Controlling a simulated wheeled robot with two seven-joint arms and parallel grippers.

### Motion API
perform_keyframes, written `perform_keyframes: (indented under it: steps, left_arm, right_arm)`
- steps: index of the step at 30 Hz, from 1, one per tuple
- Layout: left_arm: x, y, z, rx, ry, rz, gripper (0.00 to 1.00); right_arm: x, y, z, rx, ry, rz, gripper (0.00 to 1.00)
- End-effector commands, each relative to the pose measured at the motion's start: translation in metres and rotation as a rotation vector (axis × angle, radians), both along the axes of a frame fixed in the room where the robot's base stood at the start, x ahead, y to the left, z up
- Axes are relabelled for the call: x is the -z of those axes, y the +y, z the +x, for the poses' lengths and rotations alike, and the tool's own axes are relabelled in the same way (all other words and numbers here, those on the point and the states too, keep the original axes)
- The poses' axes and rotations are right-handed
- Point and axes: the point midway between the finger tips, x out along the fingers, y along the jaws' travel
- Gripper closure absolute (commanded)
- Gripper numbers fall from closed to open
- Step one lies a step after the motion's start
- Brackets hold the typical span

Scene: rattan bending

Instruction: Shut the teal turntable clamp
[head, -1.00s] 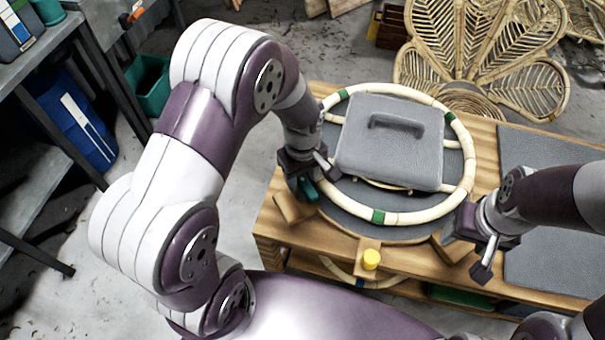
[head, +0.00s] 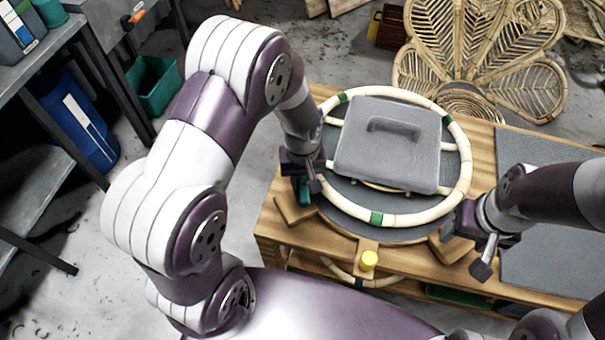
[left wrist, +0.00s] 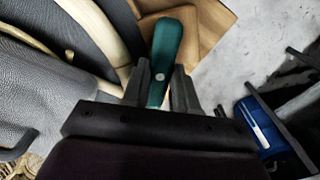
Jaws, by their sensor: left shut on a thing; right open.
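The teal clamp (head: 304,192) is a small lever at the left edge of the turntable (head: 345,205). In the left wrist view the teal lever (left wrist: 165,50) stands between the two dark fingers, with a round pin on it. My left gripper (head: 309,180) is shut on this lever and hides part of it in the head view. My left gripper also shows in the left wrist view (left wrist: 161,85). My right gripper (head: 466,245) is open and empty at the front right of the turntable. Whether the clamp is fully shut cannot be told.
A rattan ring (head: 408,219) with green bands lies on the turntable under a grey block with a handle (head: 390,150). A dark grey mat (head: 545,255) covers the bench's right side. A metal shelf (head: 35,190) stands at left.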

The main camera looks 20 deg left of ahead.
Motion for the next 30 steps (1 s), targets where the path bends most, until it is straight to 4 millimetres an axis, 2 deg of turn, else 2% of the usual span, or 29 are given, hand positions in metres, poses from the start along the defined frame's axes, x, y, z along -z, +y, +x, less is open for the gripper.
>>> perform_keyframes:
  steps: [9,30]
  left_arm:
    - [-0.003,0.000,0.000,0.299,0.000,0.000,1.00]
    - [-0.002,0.000,0.001,0.928,-0.003,0.000,1.00]
  right_arm:
    - [-0.017,0.000,0.000,0.000,0.000,0.000,0.39]
    - [-0.039,0.000,0.000,0.000,0.000,0.000,0.39]
